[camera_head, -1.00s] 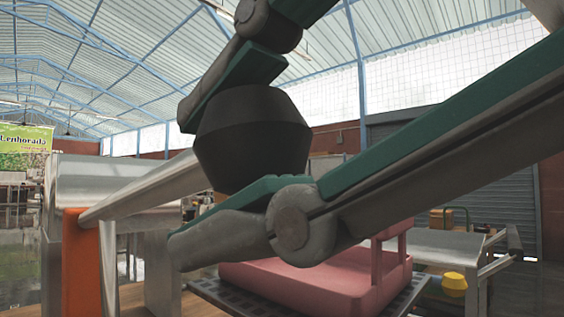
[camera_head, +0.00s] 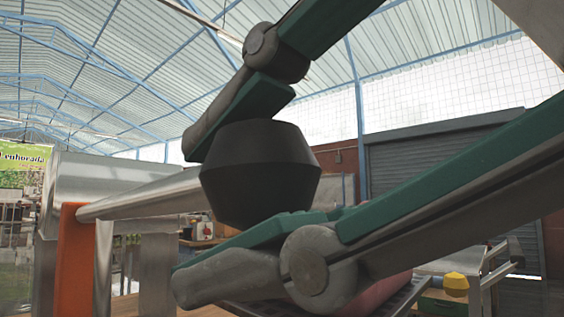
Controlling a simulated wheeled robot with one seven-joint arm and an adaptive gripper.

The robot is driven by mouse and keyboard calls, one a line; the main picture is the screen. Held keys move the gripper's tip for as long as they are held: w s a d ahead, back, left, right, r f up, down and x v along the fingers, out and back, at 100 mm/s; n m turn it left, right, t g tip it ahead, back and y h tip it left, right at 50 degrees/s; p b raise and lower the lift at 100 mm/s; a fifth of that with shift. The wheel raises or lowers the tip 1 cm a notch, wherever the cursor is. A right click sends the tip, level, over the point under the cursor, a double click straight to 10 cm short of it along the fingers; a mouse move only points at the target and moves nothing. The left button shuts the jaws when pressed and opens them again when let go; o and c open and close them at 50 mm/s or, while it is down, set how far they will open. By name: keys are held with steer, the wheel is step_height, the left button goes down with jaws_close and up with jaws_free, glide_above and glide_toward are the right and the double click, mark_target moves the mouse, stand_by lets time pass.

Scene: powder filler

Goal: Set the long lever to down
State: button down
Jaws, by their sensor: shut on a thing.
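The long lever is a metal rod (camera_head: 150,197) with a large black knob (camera_head: 262,175) at its near end. The rod runs from an orange upright part (camera_head: 75,260) at the left and rises slightly toward the knob. My gripper (camera_head: 250,160) is shut on the black knob, with one green-padded finger above it and the other below. The lower finger hides the knob's underside. The rod's far pivot is not clearly visible.
A metal cylinder and housing (camera_head: 95,180) stand behind the orange part at the left. A pink tray (camera_head: 385,290) on a dark grid lies behind the lower finger. A yellow knob (camera_head: 455,283) sits on a metal frame at the right.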

steer(key=c, duration=1.1)
jaws_free()
steer(key=shift+f, duration=0.15)
steer(key=shift+s+d+r, duration=0.25)
steer(key=shift+s+r, duration=0.05)
steer(key=v, duration=1.1)
